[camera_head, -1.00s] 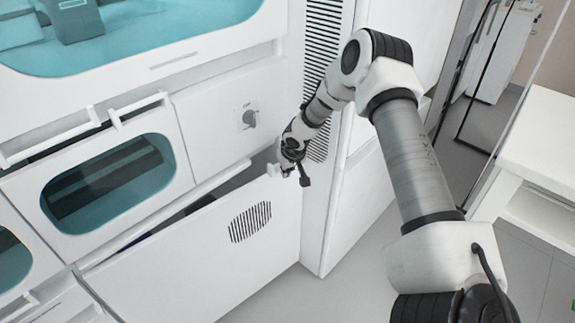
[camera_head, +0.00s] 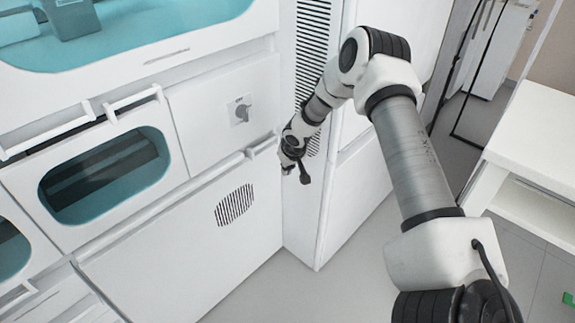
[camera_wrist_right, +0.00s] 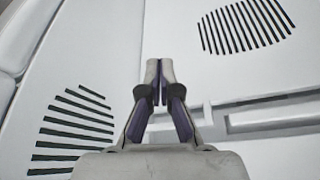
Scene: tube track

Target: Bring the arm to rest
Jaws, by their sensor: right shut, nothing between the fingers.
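My right gripper (camera_head: 288,166) is at the end of my right arm, close to the right end of the lower white panel (camera_head: 190,245) of the machine. In the right wrist view the gripper (camera_wrist_right: 160,72) is shut with its fingertips together and nothing between them. Behind it there show a white panel with a slotted vent (camera_wrist_right: 245,27) and a recessed ledge (camera_wrist_right: 255,115). I cannot tell from these views whether the fingers touch the machine. The lower panel is flush with the machine's front. My left gripper is not in view.
A white table (camera_head: 535,130) is at the right. Grey floor (camera_head: 330,290) is clear between them.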

